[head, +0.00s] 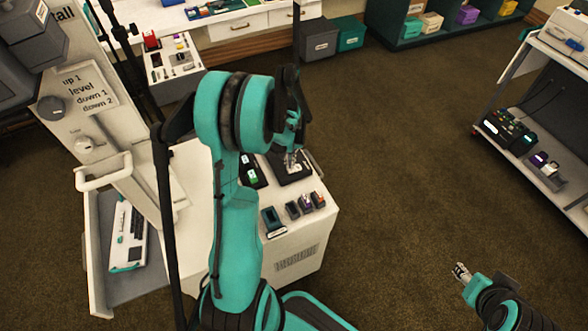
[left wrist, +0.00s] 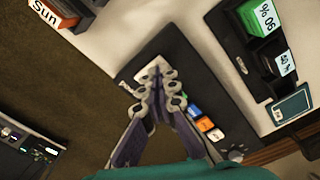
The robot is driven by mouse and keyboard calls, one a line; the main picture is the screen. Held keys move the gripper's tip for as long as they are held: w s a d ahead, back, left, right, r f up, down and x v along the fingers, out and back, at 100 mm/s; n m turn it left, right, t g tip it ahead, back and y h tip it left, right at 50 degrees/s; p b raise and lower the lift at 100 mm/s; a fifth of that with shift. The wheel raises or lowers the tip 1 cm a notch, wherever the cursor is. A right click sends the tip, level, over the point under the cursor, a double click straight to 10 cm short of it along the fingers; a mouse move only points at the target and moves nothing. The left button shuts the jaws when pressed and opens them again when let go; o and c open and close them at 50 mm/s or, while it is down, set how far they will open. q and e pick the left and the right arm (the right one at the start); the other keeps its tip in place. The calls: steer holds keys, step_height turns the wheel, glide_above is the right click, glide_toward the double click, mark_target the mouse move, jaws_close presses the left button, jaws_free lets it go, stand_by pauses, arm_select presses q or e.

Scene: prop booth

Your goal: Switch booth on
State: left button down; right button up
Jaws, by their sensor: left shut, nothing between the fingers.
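The booth is a white cabinet (head: 305,245) with black panels on its top. My left gripper (head: 291,158) is shut and empty above the right-hand black panel (head: 296,174). In the left wrist view its closed fingertips (left wrist: 158,76) are over the black panel (left wrist: 180,62), at a small white plate (left wrist: 143,80) that they partly hide. I cannot tell whether they touch it. Blue, orange and white buttons (left wrist: 205,124) sit on the same panel. My right gripper (head: 461,272) is over the floor at the lower right, away from the booth; its finger gap is too small to judge.
A black holder with a green "90 %" card (left wrist: 262,17) is beside the panel. Several small blocks (head: 292,209) stand along the cabinet's front edge. A sign board (head: 88,90) rises at the left. A shelf cart (head: 540,165) is at the right. The carpet between is clear.

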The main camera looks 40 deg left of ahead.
arm_select(q)
steer(key=shift+f+b, duration=0.8)
steer(key=shift+f, duration=0.2)
steer(key=shift+r, duration=0.1)
stand_by(0.3)
steer(key=shift+r+p, duration=2.4)
steer(key=shift+r, duration=1.1)
steer(key=s+d+r+m+t, duration=0.2)
steer(key=s+d+r, duration=0.1)
steer(key=d, duration=0.4)
steer(key=s+d+r+m+t+b, duration=0.1)
steer(key=s+d+r+m+t, duration=0.1)
steer(key=s+d+r, duration=0.2)
steer(key=s+d+r+m+t, duration=0.2)
steer(key=s+d+r+t, duration=0.1)
steer(key=d+r, duration=0.4)
steer(key=s+d, duration=0.1)
steer(key=d, duration=0.2)
steer(key=shift+s+d+r+m, duration=0.2)
steer(key=shift+d+m, duration=0.05)
steer(key=shift+m, duration=0.05)
